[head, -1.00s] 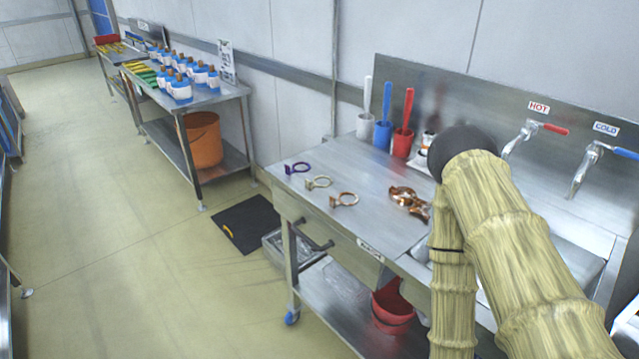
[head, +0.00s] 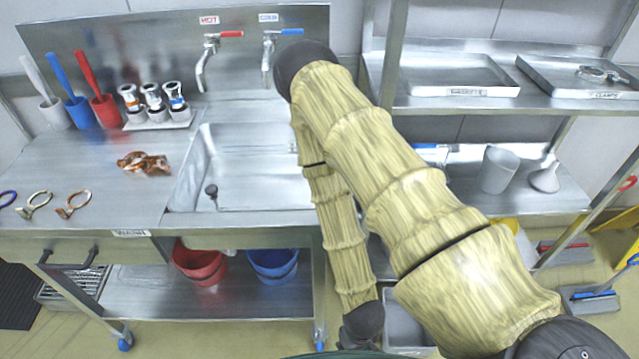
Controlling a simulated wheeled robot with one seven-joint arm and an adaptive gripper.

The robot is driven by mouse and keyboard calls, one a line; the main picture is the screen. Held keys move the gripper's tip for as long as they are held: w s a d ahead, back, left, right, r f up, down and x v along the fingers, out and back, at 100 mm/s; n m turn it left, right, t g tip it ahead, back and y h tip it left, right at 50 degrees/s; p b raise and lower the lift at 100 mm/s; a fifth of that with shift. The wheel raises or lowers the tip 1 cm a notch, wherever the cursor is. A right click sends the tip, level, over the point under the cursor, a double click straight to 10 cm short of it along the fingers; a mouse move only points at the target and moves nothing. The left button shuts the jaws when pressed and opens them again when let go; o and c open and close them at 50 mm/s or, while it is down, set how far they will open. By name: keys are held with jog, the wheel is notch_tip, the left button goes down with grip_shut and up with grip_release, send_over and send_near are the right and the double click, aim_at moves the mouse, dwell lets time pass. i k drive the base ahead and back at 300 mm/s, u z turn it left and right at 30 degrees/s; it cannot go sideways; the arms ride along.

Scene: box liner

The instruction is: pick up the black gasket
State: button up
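I cannot pick out a black gasket for certain. A small dark round thing (head: 211,191) sits at the left side of the sink basin, and I cannot tell what it is. Three ring-shaped pieces lie in a row on the left of the counter: a purple one (head: 8,198), a pale yellow one (head: 35,203) and a copper one (head: 75,203). A tray labelled like "gaskets" (head: 458,76) on the right shelf looks empty. My arm folds down across the middle, with its dark wrist low in front of the sink bench. My gripper's fingers do not show.
Copper-coloured parts (head: 143,162) lie left of the sink (head: 255,165). Three banded fittings (head: 154,101) stand on a white holder behind. A clamps tray (head: 585,77) holds metal pieces. Red (head: 200,262) and blue (head: 272,264) buckets sit below.

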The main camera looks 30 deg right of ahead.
aim_at(21, 212)
jog(key=u, duration=2.9)
jog(key=k, duration=0.5)
jog(key=z, duration=1.4)
jog(key=i, duration=0.5)
jog(key=u, duration=0.05)
